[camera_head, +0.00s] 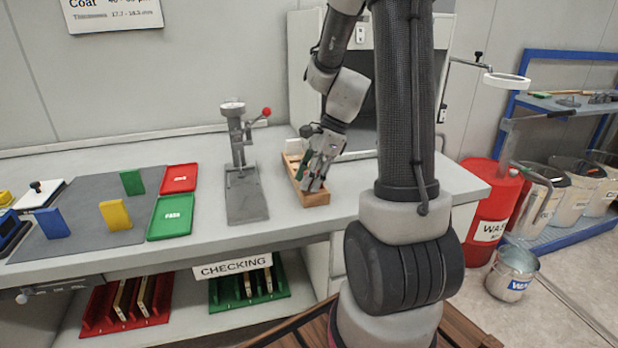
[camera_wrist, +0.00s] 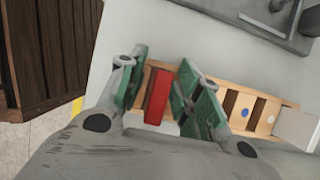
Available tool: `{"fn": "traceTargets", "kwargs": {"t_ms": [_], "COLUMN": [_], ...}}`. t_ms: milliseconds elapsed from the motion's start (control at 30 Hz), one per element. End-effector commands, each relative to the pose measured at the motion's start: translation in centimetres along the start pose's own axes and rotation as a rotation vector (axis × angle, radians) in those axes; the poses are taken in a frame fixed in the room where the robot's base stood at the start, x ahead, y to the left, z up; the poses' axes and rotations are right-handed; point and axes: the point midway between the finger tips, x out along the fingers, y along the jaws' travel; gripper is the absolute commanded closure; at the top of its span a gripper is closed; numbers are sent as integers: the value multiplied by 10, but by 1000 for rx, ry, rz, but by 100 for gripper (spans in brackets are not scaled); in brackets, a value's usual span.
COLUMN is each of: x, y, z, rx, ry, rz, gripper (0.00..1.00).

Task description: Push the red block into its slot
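The red block (camera_wrist: 157,97) is upright in the wrist view, at the left part of the wooden slotted rack (camera_wrist: 228,92). It lies between the green-padded fingers of my gripper (camera_wrist: 160,88). The fingers are parted, with a visible gap on the left side of the block; the right finger looks close to it. I cannot tell how deep the block sits in the rack. In the head view my gripper (camera_head: 316,172) points down over the rack (camera_head: 313,199), and the red block is hidden behind it.
A grey-white block (camera_wrist: 297,127) stands at the rack's right end in the wrist view; slots between show coloured dots. A gauge stand (camera_head: 246,195) is left of the rack.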

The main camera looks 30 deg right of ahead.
Motion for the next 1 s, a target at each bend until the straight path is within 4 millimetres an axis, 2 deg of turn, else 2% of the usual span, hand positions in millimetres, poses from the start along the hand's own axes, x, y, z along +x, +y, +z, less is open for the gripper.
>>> {"fn": "traceTargets", "kwargs": {"t_ms": [167,267,600,800,900,1000], "x": [-6,-22,-96,-119,-126,-134], "y": [0,-1,-1,1,10,35], "z": [1,1,1,2,9,25], "rx": [0,-2,0,-6,-92,-326], "ry": [0,0,0,2,26,90], "rz": [-1,-4,-4,-1,-6,-16], "gripper": [65,65,65,65,65,65]}}
